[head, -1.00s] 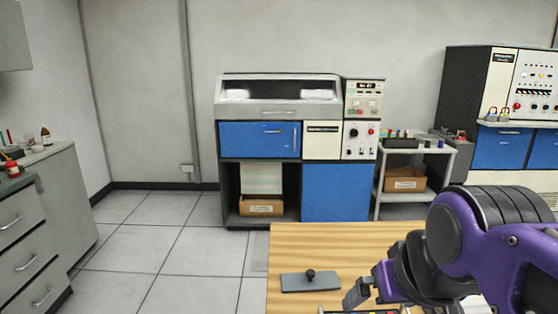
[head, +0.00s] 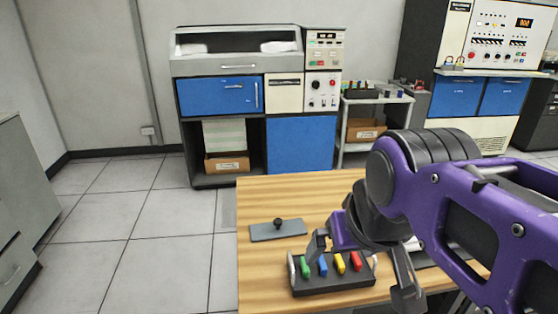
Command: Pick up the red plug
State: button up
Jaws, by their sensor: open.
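The red plug (head: 356,261) stands at the right end of a row of coloured plugs in a dark tray (head: 334,283) with a handle at each end. The tray is on the wooden table, near its front. Yellow (head: 340,263), blue (head: 323,265) and green (head: 305,267) plugs stand to its left. My gripper (head: 362,268) is open and empty, with one finger seen behind the plugs and the other to the right of the tray. How high it is above the red plug I cannot tell.
A grey plate with a black knob (head: 278,229) lies on the wooden table (head: 262,198) behind the tray. My purple arm covers the table's right side. A blue and grey machine (head: 300,145) and a white cart (head: 342,135) stand beyond. Floor at left is clear.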

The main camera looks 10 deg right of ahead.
aim_at(354, 257)
jog(key=k+z, duration=0.1)
jog(key=z, duration=0.4)
jog(key=k+z, duration=0.1)
jog(key=z, duration=0.4)
jog(key=i+l+u, duration=0.2)
jog(key=u, duration=0.3)
jog(key=i+l+u, duration=0.1)
jog(key=l+u, duration=0.4)
jog(key=j, duration=0.1)
